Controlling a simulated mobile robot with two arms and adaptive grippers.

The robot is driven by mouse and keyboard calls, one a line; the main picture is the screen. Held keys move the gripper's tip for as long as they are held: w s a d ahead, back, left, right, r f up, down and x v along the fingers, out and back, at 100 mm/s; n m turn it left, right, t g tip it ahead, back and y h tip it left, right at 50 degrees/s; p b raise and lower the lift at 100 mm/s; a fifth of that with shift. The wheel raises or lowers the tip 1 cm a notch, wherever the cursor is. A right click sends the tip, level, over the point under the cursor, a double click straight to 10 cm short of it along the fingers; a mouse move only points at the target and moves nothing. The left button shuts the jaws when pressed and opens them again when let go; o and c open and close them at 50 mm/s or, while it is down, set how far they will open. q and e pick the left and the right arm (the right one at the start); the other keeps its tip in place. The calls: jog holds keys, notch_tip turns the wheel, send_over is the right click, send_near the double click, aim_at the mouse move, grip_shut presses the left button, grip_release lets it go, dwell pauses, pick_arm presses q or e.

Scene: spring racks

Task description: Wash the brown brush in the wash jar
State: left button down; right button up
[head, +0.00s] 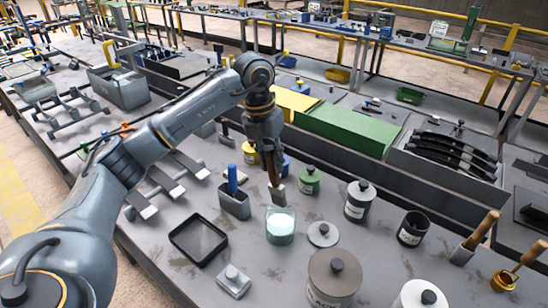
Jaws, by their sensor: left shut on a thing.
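My left gripper (266,140) is shut on the brown handle of a brush (273,170), which points down. The brush's grey lower end is at the far rim of a clear glass jar (281,233) with pale green liquid, which looks like the wash jar. I cannot tell whether the brush tip is above, behind or just inside the jar's mouth. The jar is open. A grey round lid with a dark knob (322,235) lies on the table to its right. My right gripper is not in view.
A grey holder (234,205) with a blue-handled tool stands left of the jar, near a black tray (183,237). A green jar (309,183), a grey jar (358,205) and a black pot (411,232) stand right. A large lidded can (332,285) is in front.

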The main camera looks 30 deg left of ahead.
aim_at(276, 199)
pick_arm(q)
jog(key=shift+f, duration=0.6)
jog(key=shift+w+a+f+b, duration=0.1)
jog(key=shift+f+b, duration=0.45)
jog(key=shift+f, duration=0.1)
jog(key=shift+w+a+f+b, duration=0.1)
jog(key=shift+f+b, duration=0.45)
jog(key=shift+f, duration=0.35)
jog(key=shift+f+b, duration=0.7)
jog(key=shift+d+f+b, duration=0.15)
jog(key=shift+f+b, duration=0.35)
jog(key=shift+f, duration=0.25)
jog(key=shift+d+f+b, duration=0.15)
jog(key=shift+f+b, duration=0.3)
jog(key=shift+f, duration=0.3)
jog(key=shift+w+d+f+b, duration=0.15)
jog(key=shift+f+b, duration=0.6)
jog(key=shift+f, duration=0.45)
jog(key=shift+w+d+f+b, duration=0.15)
jog(key=shift+f+b, duration=0.6)
jog(key=shift+f, duration=0.4)
jog(key=shift+s, duration=0.1)
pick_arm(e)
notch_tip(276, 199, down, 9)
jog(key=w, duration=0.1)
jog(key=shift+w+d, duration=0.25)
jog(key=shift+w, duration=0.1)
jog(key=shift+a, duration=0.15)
